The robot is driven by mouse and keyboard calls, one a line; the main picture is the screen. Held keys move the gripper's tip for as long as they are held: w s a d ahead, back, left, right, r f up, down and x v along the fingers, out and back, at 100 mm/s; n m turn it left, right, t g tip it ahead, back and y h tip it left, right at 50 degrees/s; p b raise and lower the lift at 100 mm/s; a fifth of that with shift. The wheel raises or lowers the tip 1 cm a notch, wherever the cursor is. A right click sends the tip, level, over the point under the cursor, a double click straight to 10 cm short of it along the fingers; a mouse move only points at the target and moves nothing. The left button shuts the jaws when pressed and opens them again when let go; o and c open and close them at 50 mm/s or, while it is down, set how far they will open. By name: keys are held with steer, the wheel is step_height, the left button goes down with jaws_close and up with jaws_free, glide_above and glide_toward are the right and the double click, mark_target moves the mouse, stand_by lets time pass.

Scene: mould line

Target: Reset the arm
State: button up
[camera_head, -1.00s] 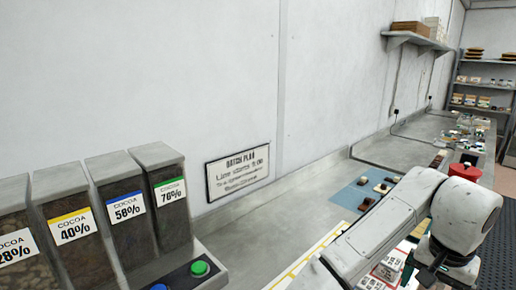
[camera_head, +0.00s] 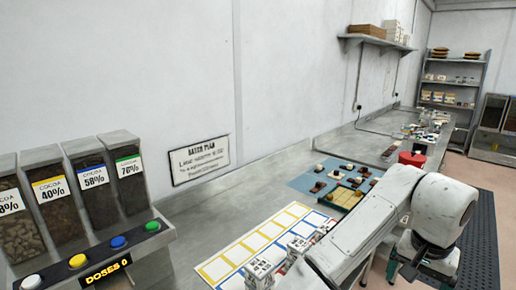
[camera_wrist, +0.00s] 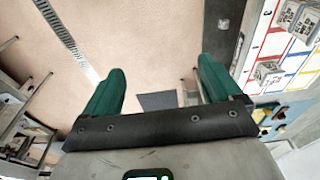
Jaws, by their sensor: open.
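My arm reaches in from the lower right of the head view, bent at a white joint beside the counter's front edge. My gripper shows in the wrist view (camera_wrist: 160,85) with its two green fingers wide apart and nothing between them. Below the fingers is pale floor. In the head view the gripper (camera_head: 408,274) is small and partly cut off near the bottom edge, close to the counter front.
Cocoa dispensers (camera_head: 125,175) with buttons stand left. Shelves (camera_head: 455,95) stand at the back. Floor lies right of the counter.

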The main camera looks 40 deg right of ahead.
steer(key=w+d+f+n+h, duration=0.3)
steer(key=w+n+h, duration=0.2)
steer(key=n, duration=0.1)
steer(key=w+a+f+n+t, duration=0.2)
steer(key=w+a+f+n, duration=0.1)
steer(key=a+f+n, duration=0.25)
steer(key=s+a+f+n+y, duration=0.2)
steer(key=s+a+f+y, duration=0.1)
steer(key=a+f, duration=0.5)
steer(key=s+a+f+n+g+y, duration=0.1)
steer(key=s+a+f+n+y, duration=0.1)
steer(key=a+f, duration=0.5)
steer(key=s+a+y, duration=0.1)
steer(key=s+a, duration=0.1)
steer(key=a, duration=0.3)
steer(key=shift+s+a+f+n, duration=0.15)
steer(key=shift+a+f+n, duration=0.05)
steer(key=shift+f+n, duration=0.15)
